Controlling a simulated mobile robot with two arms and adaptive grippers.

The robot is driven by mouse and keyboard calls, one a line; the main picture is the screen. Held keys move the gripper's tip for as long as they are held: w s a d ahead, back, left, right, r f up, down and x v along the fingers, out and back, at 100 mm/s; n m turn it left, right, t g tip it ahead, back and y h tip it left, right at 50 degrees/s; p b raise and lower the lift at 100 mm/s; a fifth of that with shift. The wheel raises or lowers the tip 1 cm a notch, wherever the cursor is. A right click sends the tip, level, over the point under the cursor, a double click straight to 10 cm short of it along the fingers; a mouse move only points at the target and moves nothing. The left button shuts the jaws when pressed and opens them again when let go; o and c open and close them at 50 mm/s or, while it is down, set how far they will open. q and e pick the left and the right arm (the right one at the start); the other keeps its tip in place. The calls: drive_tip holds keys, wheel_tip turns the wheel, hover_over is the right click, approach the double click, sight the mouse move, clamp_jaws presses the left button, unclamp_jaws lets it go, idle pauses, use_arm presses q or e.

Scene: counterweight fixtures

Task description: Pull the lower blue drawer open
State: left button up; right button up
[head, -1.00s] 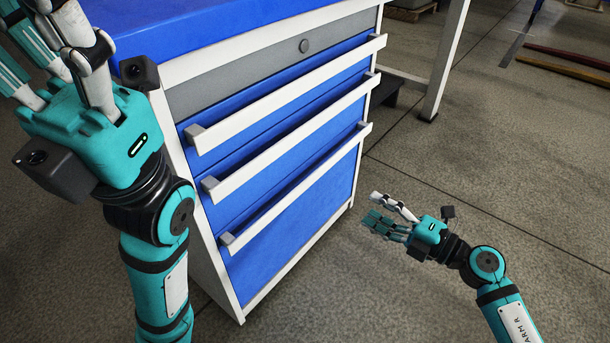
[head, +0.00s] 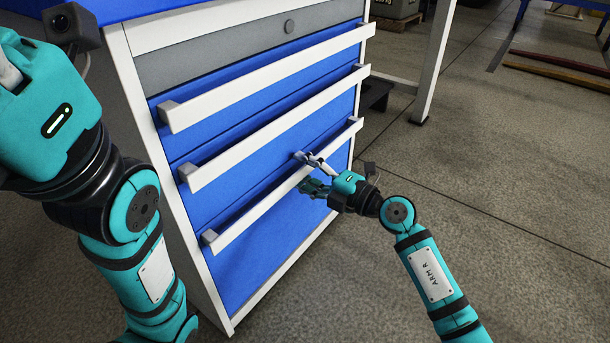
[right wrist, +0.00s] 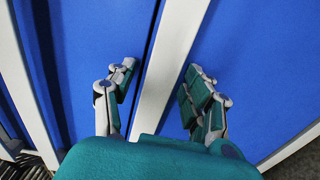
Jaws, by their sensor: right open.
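The lower blue drawer (head: 262,247) is the lowest front of the cabinet, and it looks closed. Its long white handle (head: 252,215) runs across its upper edge. My right gripper (head: 308,172) is open at this handle, right of its middle. In the right wrist view a white handle bar (right wrist: 168,72) passes between the spread fingers of my right gripper (right wrist: 158,86), with a gap showing on each side. My left gripper is at the left edge of the head view, its body in sight and its fingers mostly cut off.
Two more white handles, an upper one (head: 270,78) and a middle one (head: 275,130), sit above on the same cabinet. A white table leg (head: 434,65) stands behind at right. The floor (head: 490,190) right of the cabinet is clear.

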clamp_jaws()
idle(0.4)
